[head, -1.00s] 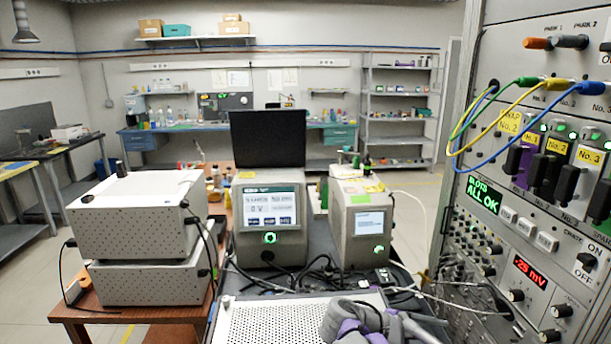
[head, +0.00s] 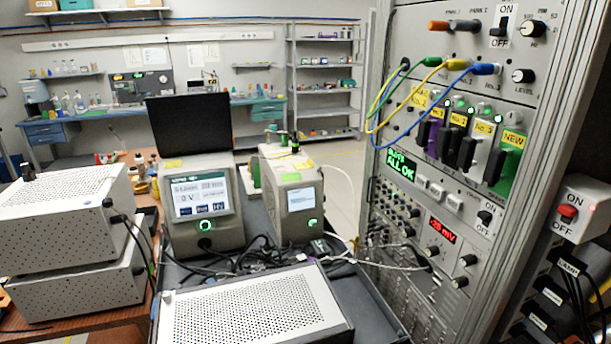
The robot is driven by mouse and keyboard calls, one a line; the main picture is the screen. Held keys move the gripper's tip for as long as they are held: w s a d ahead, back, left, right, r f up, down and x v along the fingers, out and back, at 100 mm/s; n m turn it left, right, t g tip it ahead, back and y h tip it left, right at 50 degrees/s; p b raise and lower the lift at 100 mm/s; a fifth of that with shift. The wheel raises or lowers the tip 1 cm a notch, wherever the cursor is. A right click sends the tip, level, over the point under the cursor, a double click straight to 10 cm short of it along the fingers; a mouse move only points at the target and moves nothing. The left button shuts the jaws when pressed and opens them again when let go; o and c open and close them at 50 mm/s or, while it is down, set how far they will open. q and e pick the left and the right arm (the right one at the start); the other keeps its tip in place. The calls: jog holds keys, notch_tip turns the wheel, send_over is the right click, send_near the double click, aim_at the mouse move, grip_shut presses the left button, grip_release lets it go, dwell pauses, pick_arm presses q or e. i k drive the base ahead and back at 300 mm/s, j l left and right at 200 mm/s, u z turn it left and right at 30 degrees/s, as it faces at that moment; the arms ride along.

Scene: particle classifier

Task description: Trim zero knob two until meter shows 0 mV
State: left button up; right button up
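The meter (head: 442,230) is a small red display in the rack at right; it shows a number in the twenties in mV, apparently with a minus sign, but the last digit is blurred. Dark round knobs sit around it: one below its left side (head: 433,252), one to its lower right (head: 468,260) and one lower still (head: 460,282). Their labels are too small to read, so I cannot tell which is zero knob two. Neither of my grippers is in view.
The rack (head: 455,60) carries yellow, green and blue cables and a green display (head: 401,164) reading ALL OK. A perforated metal box (head: 250,308) lies in front, left of the rack. A red ON/OFF switch (head: 568,211) is at far right. Thin cables cross near the rack's lower left.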

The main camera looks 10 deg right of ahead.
aim_at(467, 261)
jog(key=z, duration=1.6)
